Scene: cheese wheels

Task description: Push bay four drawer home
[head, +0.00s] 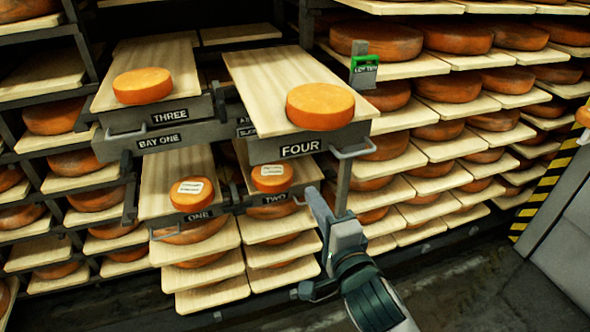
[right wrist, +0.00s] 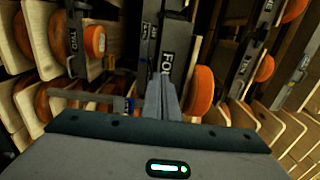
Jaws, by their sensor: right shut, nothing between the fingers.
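The bay four drawer (head: 262,84) is a pale wooden board with a grey front labelled FOUR (head: 301,149). It sticks out from the rack, and an orange cheese wheel (head: 320,105) rests near its front. A metal handle (head: 353,152) is at the front's right end. My right gripper (head: 314,195) is shut and empty, just below the FOUR front in the head view. In the right wrist view its closed fingers (right wrist: 163,84) point at the FOUR front (right wrist: 171,50); I cannot tell whether they touch it. My left gripper is out of view.
The drawer labelled THREE (head: 170,114) also sticks out, to the left, with a cheese wheel (head: 142,85). Drawers ONE (head: 200,216) and TWO (head: 273,213) are below, each with a labelled cheese. A green LOT TEN tag (head: 364,64) stands at the right. Floor is clear at lower right.

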